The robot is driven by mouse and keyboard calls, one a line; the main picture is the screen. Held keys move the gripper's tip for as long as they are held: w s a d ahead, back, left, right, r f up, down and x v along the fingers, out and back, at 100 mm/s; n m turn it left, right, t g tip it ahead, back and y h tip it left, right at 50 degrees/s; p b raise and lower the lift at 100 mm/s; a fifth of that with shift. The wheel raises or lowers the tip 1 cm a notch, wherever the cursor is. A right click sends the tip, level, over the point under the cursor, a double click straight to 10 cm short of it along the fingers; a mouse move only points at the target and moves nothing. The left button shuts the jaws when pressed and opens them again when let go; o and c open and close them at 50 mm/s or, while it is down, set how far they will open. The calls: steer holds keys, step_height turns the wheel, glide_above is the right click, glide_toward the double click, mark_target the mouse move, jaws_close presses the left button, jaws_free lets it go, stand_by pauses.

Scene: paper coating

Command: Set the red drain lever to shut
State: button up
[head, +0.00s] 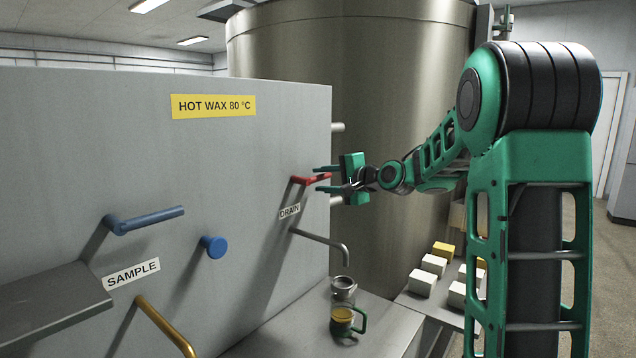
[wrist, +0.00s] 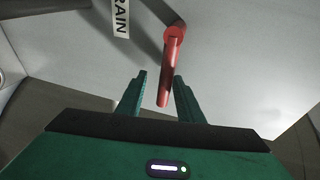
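The red drain lever (head: 311,180) sticks out from the grey panel above the DRAIN label (head: 290,211). It also shows in the wrist view (wrist: 169,62), pointing toward my gripper. My gripper (head: 322,178) is at the lever's free end, with its green fingers apart. In the wrist view, the lever's tip lies between the two fingers (wrist: 160,92), with gaps visible on both sides. The drain pipe (head: 322,240) is below the lever.
A blue lever (head: 145,219), a blue knob (head: 214,246) and a brass pipe (head: 165,327) are on the panel to the left. A green-handled mug (head: 345,321) and a metal cup (head: 343,287) stand on the ledge below. Several white blocks (head: 422,281) lie at right.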

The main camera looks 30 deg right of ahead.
steer(key=shift+r, duration=0.1)
steer(key=shift+s+r, duration=0.15)
steer(key=shift+s, duration=0.15)
steer(key=v, duration=1)
steer(key=shift+f, duration=0.2)
steer(key=shift+d, duration=0.1)
